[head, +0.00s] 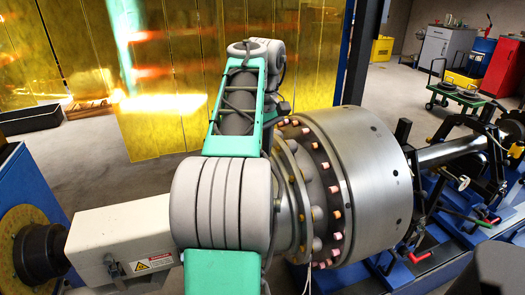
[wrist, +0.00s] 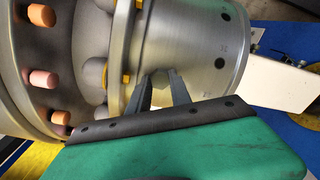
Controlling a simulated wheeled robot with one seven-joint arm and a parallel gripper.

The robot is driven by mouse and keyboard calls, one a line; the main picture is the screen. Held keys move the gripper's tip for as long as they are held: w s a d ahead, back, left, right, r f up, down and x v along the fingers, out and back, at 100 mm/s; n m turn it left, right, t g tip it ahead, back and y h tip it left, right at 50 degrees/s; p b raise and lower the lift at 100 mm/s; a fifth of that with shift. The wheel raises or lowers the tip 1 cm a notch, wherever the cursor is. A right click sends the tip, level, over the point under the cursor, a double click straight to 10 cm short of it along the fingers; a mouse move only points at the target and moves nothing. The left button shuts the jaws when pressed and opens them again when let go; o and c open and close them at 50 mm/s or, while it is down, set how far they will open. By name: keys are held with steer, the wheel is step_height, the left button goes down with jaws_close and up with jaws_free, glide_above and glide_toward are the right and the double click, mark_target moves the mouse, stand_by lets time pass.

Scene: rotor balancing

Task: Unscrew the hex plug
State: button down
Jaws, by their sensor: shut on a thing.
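The hex plug (wrist: 160,79) is a small grey piece on the smooth grey hub of the rotor in the wrist view. My gripper (wrist: 162,84) has its two dark fingers on either side of the plug and is shut on it. The fingers partly cover the plug, so I cannot tell how far it sits in the hub. In the head view my own arm hides the gripper and the plug. The large metal rotor (head: 372,170) lies horizontally, with a ring of orange-tipped studs (head: 335,185).
A white housing with a warning label (head: 125,235) and a dark coupling (head: 40,253) lie left of the rotor. Blue machine frame parts (head: 440,240) and a shaft (head: 450,152) are at right. Yellow screens (head: 160,80) stand behind. Open floor shows at back right.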

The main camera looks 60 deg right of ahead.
steer(key=shift+a, duration=0.1)
steer(key=n+b, duration=0.1)
steer(key=n, duration=0.1)
steer(key=f+n+b, duration=0.1)
steer(key=n+b, duration=0.1)
steer(key=n, duration=0.3)
steer(key=r+n, duration=0.1)
steer(key=n, duration=0.1)
steer(key=shift+n, duration=0.4)
steer(key=n, duration=0.4)
steer(key=shift+w+r+n, duration=0.1)
steer(key=shift+n, duration=0.2)
steer(key=shift+w+a+n, duration=0.1)
steer(key=shift+n, duration=0.2)
steer(key=shift+s+d+p, duration=0.2)
steer(key=shift+d+p, duration=0.05)
steer(key=shift+p, duration=0.1)
